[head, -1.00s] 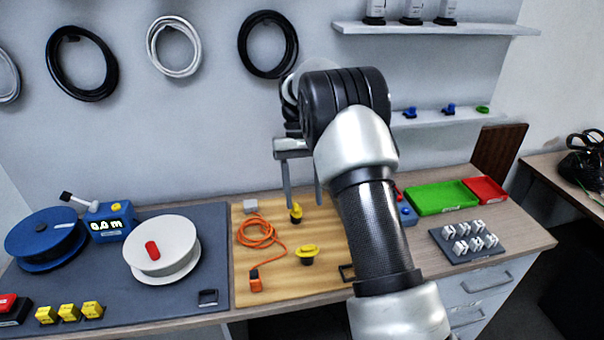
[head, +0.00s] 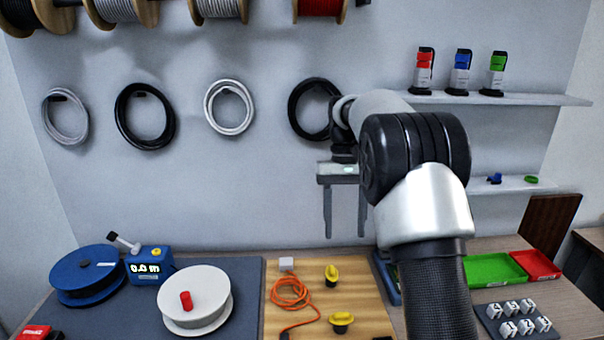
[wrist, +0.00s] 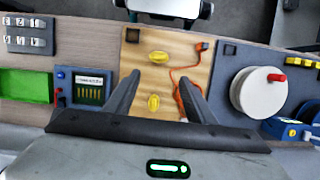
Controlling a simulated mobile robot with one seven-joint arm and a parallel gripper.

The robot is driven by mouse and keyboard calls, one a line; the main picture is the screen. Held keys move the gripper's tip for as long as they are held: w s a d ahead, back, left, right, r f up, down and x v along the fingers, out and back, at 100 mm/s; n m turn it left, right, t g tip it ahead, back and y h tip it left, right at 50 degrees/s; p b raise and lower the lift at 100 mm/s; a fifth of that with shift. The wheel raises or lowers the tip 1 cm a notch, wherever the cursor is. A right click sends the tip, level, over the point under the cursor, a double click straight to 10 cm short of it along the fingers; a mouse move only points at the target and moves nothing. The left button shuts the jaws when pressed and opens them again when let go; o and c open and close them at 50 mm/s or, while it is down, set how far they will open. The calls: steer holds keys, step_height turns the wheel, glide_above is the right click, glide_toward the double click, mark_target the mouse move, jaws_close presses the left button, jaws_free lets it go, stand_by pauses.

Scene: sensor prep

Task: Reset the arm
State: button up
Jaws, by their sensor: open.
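My gripper (head: 345,212) is raised in front of the wall, above the back of the workbench, with its two fingers pointing down. The fingers are apart and nothing is between them in the head view. In the wrist view my gripper (wrist: 158,98) looks down over the wooden board (wrist: 136,62), open and empty. Two yellow pieces stand on the board, the rear one (head: 332,275) and the front one (head: 341,320), both well below the fingers. My arm hides part of the bench and shelf on the right.
An orange cable (head: 290,290) lies coiled on the board. A white spool (head: 215,292) and a blue spool (head: 85,270) sit left. A green tray (head: 492,268) and a red tray (head: 536,264) sit right. Wall shelves (head: 520,99) are right of my arm; cable coils hang behind.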

steer(key=s+r+t+p, duration=0.1)
steer(key=s+r+t, duration=0.3)
steer(key=s+r, duration=0.9)
steer(key=s+f+t, duration=0.2)
steer(key=s, duration=0.6)
steer(key=s+f+t+p, duration=0.1)
steer(key=s+f+t, duration=0.1)
steer(key=s, duration=0.5)
steer(key=shift+s+a+f+t, duration=0.15)
steer(key=shift+s+f+t, duration=0.05)
steer(key=shift+s+t, duration=0.2)
